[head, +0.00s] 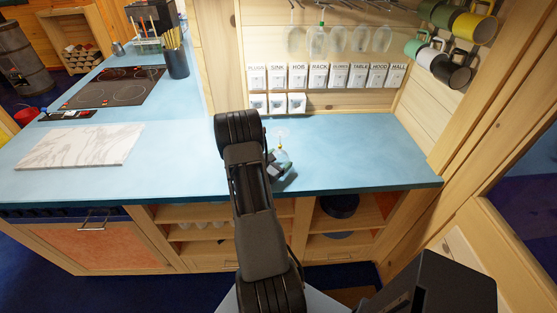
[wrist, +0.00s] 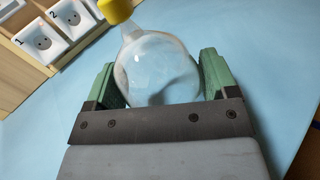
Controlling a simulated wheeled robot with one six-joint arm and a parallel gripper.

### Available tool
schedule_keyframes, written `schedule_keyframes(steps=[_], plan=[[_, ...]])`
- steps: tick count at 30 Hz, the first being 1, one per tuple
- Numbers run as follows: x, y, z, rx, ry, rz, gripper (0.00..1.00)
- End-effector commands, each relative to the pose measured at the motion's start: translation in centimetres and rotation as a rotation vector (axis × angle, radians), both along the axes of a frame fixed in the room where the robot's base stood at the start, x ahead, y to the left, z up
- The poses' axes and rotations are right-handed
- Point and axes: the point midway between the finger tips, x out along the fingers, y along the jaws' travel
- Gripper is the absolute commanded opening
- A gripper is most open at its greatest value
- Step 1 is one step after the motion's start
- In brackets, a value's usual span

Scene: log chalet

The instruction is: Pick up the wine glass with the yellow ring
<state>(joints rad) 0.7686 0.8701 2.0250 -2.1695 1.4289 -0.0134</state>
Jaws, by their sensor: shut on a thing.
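The wine glass with the yellow ring (head: 282,154) is upside down at the blue counter, foot up and bowl down. In the wrist view its clear bowl (wrist: 158,65) sits between the two green fingers of my gripper (wrist: 157,75), and the yellow ring is on its stem at the top edge. My gripper (head: 279,168) is shut on the bowl. In the head view my arm hides part of the gripper. I cannot tell whether the rim touches the counter.
Several glasses hang upside down from a rack (head: 340,8), one with a green ring (head: 318,41). Labelled switches (head: 319,76) and sockets (head: 277,103) line the back wall. Mugs (head: 455,68) hang at right. A marble board (head: 82,146) lies left; the counter (head: 365,150) right of my gripper is clear.

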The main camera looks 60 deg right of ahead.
Motion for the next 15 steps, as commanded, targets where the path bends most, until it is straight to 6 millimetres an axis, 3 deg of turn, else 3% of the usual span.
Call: schedule_keyframes(steps=[10,15], plan=[[0.0,0.0,0.5,-0.002,-0.002,0.0,0.64],[0.0,0.0,2.1,-0.004,-0.004,-0.001,0.64]])
